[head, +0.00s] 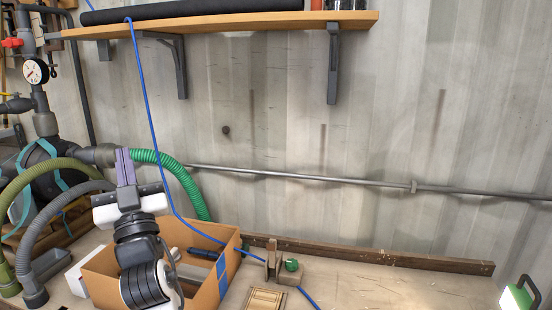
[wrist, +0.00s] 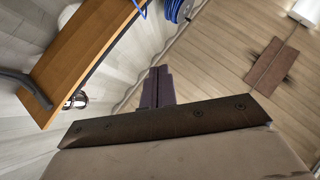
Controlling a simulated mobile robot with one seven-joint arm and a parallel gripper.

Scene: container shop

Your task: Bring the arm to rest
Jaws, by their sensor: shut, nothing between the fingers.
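My gripper (head: 125,167) points upward at the left of the head view, in front of the cardboard box and the green hose. Its two purple fingers are pressed together with nothing between them. In the wrist view the closed fingers (wrist: 157,87) show at the middle, also empty. My black and white wrist stands below the gripper in the head view and hides part of the box.
A wooden shelf (head: 230,22) is on the wall above. An open cardboard box (head: 215,285) stands on the workbench (head: 375,292). A blue cable (head: 150,110) hangs close to my gripper. A green hose (head: 185,178) lies behind it. The bench's right is mostly clear.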

